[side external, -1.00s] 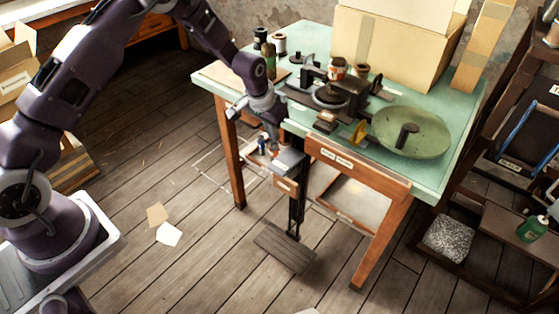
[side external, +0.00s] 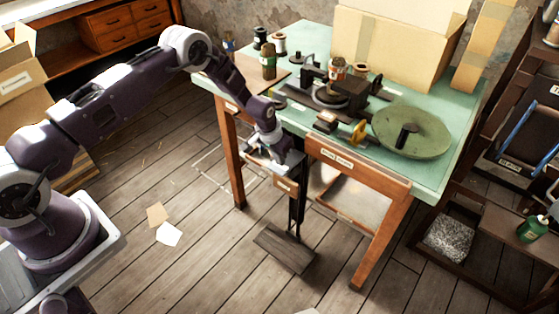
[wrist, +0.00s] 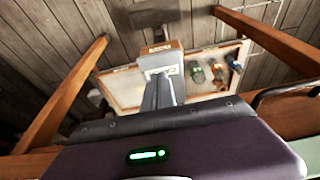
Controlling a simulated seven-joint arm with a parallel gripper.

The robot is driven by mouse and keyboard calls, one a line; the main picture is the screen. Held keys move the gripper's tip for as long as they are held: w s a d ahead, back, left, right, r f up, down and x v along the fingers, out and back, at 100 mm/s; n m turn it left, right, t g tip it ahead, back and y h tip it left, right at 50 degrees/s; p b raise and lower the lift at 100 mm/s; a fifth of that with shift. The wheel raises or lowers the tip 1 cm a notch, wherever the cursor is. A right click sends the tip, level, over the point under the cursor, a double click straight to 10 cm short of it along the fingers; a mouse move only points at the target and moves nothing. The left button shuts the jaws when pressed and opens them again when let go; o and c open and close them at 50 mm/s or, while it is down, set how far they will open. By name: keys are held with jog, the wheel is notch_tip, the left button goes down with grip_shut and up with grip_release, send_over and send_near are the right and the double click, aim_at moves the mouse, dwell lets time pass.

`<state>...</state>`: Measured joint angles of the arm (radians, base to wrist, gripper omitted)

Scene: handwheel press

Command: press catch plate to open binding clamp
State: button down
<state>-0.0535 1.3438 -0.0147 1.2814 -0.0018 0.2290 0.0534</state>
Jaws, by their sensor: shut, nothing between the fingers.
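The catch plate seems to be the small wooden block with a pale labelled face (wrist: 161,62) below the table's front edge; only part of its lettering is readable. In the side view the labelled block (side external: 284,186) sits on top of a dark upright post. My gripper (side external: 281,167) is low in front of the table, at the grey top of this block. In the wrist view its grey fingers (wrist: 164,88) are together and empty, reaching to the pale face; I cannot tell whether they touch. The handwheel press (side external: 342,98) stands on the table. I cannot make out the binding clamp for certain.
The green table (side external: 455,150) also carries a large green dish (side external: 412,132) and a cardboard box (side external: 390,55). A labelled wooden front (side external: 345,161) hangs below its edge. A dark foot pedal (side external: 284,249) is on the floor. Wooden legs flank the gripper.

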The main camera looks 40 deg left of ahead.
aim_at(279, 168)
jog(key=shift+f, duration=0.5)
jog(key=shift+f, duration=0.1)
jog(key=shift+s+f, duration=0.1)
jog(key=shift+f, duration=1.35)
jog(key=shift+r, duration=0.4)
jog(key=w+v, duration=0.1)
jog(key=v, duration=1.2)
jog(key=shift+r, duration=0.4)
jog(key=shift+w, duration=0.1)
